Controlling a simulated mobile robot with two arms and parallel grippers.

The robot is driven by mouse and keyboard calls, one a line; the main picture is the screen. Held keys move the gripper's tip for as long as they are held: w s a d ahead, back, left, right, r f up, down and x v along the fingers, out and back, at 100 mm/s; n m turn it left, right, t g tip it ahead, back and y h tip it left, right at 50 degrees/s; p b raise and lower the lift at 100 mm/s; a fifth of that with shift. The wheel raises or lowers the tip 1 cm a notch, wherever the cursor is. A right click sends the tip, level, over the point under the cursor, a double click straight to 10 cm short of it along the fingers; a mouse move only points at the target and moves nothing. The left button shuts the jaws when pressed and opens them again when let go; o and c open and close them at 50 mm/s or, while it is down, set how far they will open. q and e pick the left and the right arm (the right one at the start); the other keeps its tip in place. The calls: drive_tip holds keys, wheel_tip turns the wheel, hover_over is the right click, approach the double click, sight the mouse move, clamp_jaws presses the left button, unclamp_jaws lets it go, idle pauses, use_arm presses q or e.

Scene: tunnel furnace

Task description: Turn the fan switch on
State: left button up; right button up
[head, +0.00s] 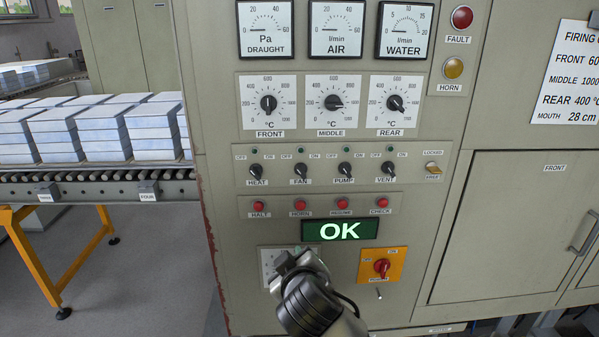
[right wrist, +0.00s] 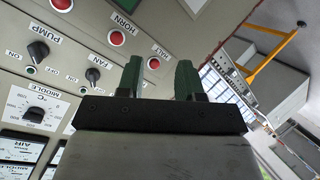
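The fan switch (head: 300,171) is a black rotary knob on the grey control panel, between the heat and pump knobs, with OFF marked at left and ON at right. Its pointer is too small to read surely. It also shows in the right wrist view (right wrist: 93,77), left of the fingers. My right gripper (right wrist: 158,80) is open, with two green fingers apart and nothing between them. In the head view my right arm's end is low on the panel, below the OK display and well below the fan switch; its fingers are hidden there. My left gripper is not in view.
Close by are the heat knob (head: 256,172), pump knob (head: 345,170) and vent knob (head: 389,168). Below them are several red buttons, the green OK display (head: 340,230) and a red rotary switch (head: 382,267) on an orange plate. A roller conveyor (head: 110,185) stands at left.

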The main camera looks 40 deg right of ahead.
sight(300, 173)
drive_tip(key=w+d+r+m+t+h, duration=0.2)
drive_tip(key=d+r+t+h, duration=0.15)
drive_tip(key=r, duration=0.85)
drive_tip(key=shift+g+h, duration=0.25)
drive_tip(key=shift+g, duration=0.2)
drive_tip(key=p+x, duration=0.3)
drive_tip(key=x, duration=0.6)
drive_tip(key=shift+d, duration=0.35)
drive_tip(key=shift+w+d, duration=0.35)
drive_tip(key=shift+w, duration=0.25)
drive_tip(key=shift+f, duration=0.1)
drive_tip(key=c, duration=0.6)
